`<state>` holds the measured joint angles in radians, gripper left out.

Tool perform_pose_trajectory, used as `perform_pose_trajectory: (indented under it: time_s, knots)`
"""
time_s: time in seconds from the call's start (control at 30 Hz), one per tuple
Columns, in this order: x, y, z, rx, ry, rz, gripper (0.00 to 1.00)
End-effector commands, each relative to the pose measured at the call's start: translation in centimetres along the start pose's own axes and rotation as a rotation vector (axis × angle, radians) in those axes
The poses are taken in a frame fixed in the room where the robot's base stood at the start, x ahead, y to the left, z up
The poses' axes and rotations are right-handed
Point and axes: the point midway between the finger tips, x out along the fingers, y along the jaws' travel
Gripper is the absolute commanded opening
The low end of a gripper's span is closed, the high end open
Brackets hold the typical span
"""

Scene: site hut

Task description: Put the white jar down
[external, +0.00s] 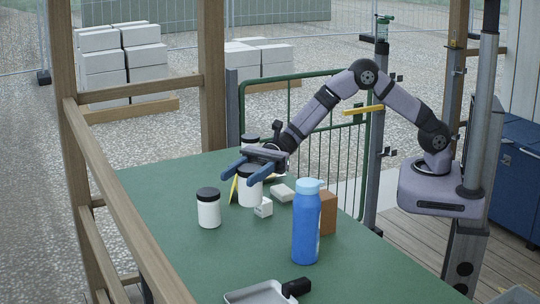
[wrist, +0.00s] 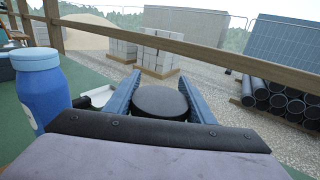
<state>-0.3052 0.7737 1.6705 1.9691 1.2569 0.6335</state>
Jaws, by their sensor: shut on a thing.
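A white jar with a black lid (external: 250,192) is between the blue fingers of my gripper (external: 244,171) over the left part of the green table. In the wrist view its round black lid (wrist: 160,101) fills the space between the fingers of my gripper (wrist: 160,84). My gripper is shut on this jar near its top. The jar looks upright. I cannot tell whether its base touches the table. A second white jar with a black lid (external: 208,209) stands upright on the table, to the left of and nearer the camera than the held one.
A small white box (external: 264,208) is close by the held jar. A blue bottle (external: 306,225), a brown block (external: 328,213) and a grey-white block (external: 283,192) stand to the right. A tray (external: 236,297) lies in front.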

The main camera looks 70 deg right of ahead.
Motion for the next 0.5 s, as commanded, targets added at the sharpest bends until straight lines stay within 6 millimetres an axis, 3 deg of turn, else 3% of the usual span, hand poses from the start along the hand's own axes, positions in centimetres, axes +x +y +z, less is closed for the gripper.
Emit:
perform_pose_trajectory:
  time_s: [0.33,0.5]
  knots:
    - [-0.1,-0.1,1.9,-0.002,-0.002,-0.003,0.02]
    - [-0.4,-0.4,6.6,-0.008,-0.005,-0.008,0.02]
